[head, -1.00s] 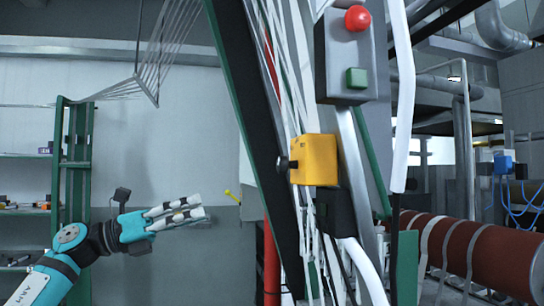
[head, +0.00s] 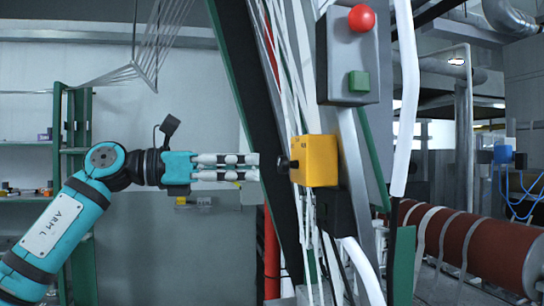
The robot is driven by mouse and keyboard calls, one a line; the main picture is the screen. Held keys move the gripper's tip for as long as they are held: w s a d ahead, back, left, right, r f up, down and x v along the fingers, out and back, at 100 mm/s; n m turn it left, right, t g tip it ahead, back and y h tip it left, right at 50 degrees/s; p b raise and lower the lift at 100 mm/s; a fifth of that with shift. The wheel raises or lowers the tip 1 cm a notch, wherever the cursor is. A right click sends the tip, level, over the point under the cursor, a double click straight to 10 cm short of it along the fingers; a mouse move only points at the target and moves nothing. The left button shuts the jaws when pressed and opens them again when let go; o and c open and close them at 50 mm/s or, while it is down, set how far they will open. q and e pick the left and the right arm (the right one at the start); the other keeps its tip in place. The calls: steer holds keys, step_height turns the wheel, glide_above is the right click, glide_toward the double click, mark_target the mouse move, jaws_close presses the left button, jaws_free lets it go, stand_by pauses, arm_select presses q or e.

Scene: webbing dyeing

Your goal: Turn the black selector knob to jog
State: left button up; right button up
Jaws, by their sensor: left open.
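The black selector knob (head: 284,165) sticks out from the left face of a yellow box (head: 316,160) fixed on the machine frame. My left gripper (head: 256,168) points right toward the knob, its fingertips a short gap to the left of it, at about the same height. Its pale fingers with dark bands are apart and hold nothing. I cannot read the markings on the box or tell the knob's setting. My right gripper is not in view.
A grey panel (head: 338,77) with a red button (head: 361,18) and a green button (head: 358,81) hangs above the yellow box. White webbing strands and a dark slanted beam (head: 250,100) run close by the knob. Green shelving (head: 74,140) stands at left.

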mark_target(278, 166)
arm_select(q)
steer(key=p+x, duration=0.1)
steer(key=x, duration=0.4)
steer(key=shift+w+d, duration=0.1)
steer(key=shift+d, duration=0.2)
